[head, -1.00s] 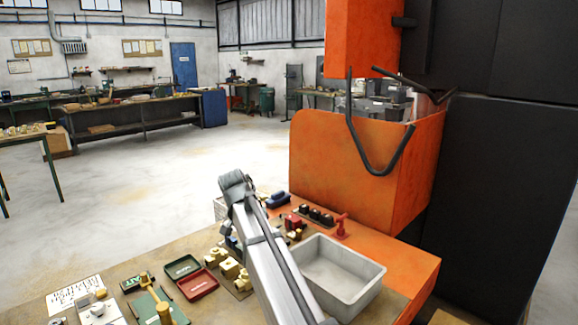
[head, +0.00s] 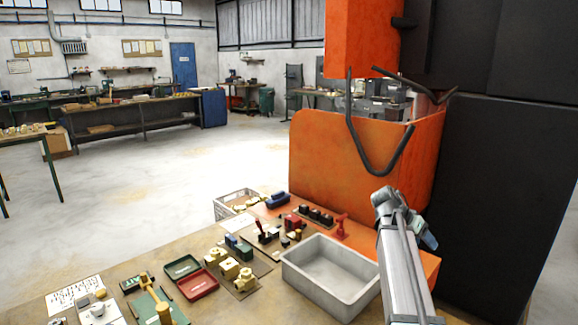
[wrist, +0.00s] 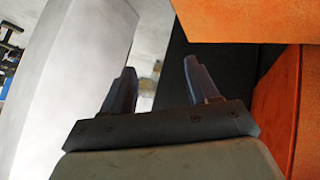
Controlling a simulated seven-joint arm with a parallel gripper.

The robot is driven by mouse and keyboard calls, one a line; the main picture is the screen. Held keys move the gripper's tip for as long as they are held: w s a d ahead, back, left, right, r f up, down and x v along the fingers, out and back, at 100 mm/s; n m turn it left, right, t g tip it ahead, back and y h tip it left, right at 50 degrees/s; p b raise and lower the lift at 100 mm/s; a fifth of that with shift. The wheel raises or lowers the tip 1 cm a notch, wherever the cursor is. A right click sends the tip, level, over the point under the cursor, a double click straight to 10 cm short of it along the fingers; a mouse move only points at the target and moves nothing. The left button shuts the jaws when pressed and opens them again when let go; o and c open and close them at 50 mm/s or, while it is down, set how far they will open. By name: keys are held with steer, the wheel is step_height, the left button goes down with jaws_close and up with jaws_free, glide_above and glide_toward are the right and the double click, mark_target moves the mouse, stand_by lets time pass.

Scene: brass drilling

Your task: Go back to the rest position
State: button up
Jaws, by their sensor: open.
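My gripper (wrist: 155,85) shows in the wrist view with its two dark fingers apart and nothing between them. In the head view my arm stands at the right, over the orange bench end, to the right of the grey bin. The gripper's fingertips are mostly hidden there behind the arm. The gripper is clear of the parts on the bench.
A grey bin (head: 310,287) stands on the bench, left of my arm. Green (head: 183,265) and red (head: 198,284) trays and several brass parts lie farther left. The orange machine (head: 350,150) with its bent black handle rises close behind my arm.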

steer(key=s+d+f+m+g, duration=0.2)
steer(key=s+d+f+m, duration=0.15)
steer(key=s+d, duration=0.45)
steer(key=s+a+f+m+g+y, duration=0.1)
steer(key=s+a+f+m+y, duration=0.15)
steer(key=s+f+m, duration=0.55)
steer(key=s+a+f+m+g+y, duration=0.1)
steer(key=s+a+f+m, duration=0.3)
steer(key=s+f, duration=0.75)
steer(key=s+a+f+n+g+y, duration=0.1)
steer(key=s+a+f+n+g, duration=0.45)
steer(key=s+f, duration=0.75)
steer(key=s+a+f+n+g, duration=0.25)
steer(key=s+a+f, duration=0.75)
steer(key=f, duration=0.6)
steer(key=a+f+n+t+y, duration=0.4)
steer(key=a+n, duration=0.6)
steer(key=n, duration=0.8)
steer(key=shift+s+f+n+t, duration=0.35)
steer(key=shift+s+f+t, duration=0.05)
steer(key=shift+f, duration=0.3)
